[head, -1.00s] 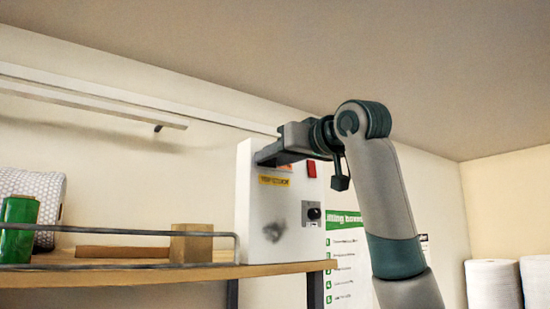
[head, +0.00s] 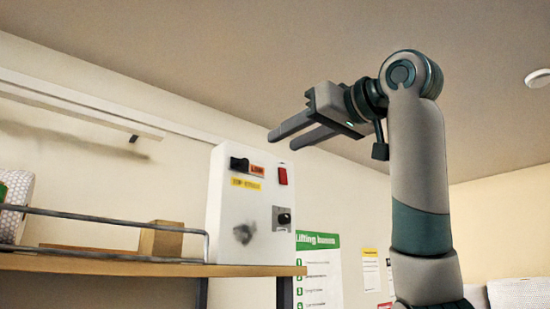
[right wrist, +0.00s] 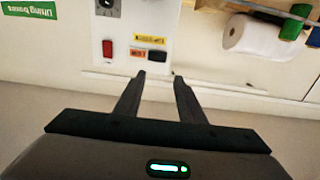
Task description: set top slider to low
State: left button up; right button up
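A white control box (head: 225,225) stands on a wooden shelf. Its top slider has a black knob (head: 239,164) near the upper left of the front face, just left of an orange label reading LOW (head: 257,170). A yellow label (head: 245,184) sits below it. The black knob also shows in the right wrist view (right wrist: 157,57), beside the orange label. My right gripper (head: 282,143) is open and empty, above and clear of the box. In the right wrist view its fingertips (right wrist: 159,75) are apart, near the knob in the picture. My left gripper is not in view.
The box also carries a red switch (head: 282,176) and a round black knob on a grey plate (head: 284,218). A metal rail (head: 100,219) runs along the shelf (head: 100,264). A cardboard block (head: 161,239) stands left of the box.

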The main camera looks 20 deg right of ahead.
jog(key=shift+b+v, duration=0.3)
jog(key=shift+v, duration=0.9)
